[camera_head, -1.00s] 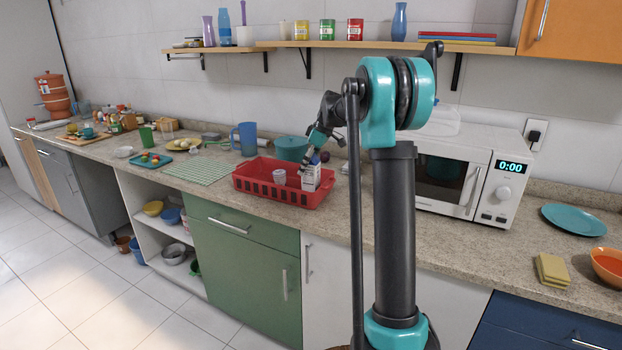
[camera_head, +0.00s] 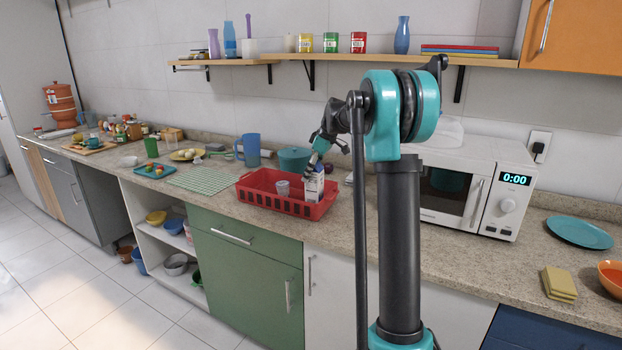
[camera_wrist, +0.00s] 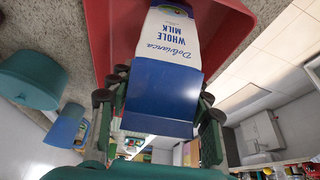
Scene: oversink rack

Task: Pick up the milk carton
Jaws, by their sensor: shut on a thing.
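The milk carton (camera_wrist: 170,65) is white and blue with "WHOLE MILK" lettering, and it fills the middle of the wrist view between my fingers. It also shows in the head view (camera_head: 313,188) at the right end of the red basket (camera_head: 270,207). My gripper (camera_wrist: 160,112) is shut on the carton, with a finger on each side of it. In the head view my gripper (camera_head: 318,160) is over the carton's top. The carton's base is hidden by the basket wall, so I cannot tell whether it touches the basket floor.
A grey-white cup (camera_head: 282,188) stands in the basket. A teal pot (camera_head: 294,159) and a blue pitcher (camera_head: 249,150) stand behind it. The microwave (camera_head: 465,190) is to the right. A shelf (camera_head: 380,58) runs above. Counter left of the basket holds a green checked cloth (camera_head: 203,179).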

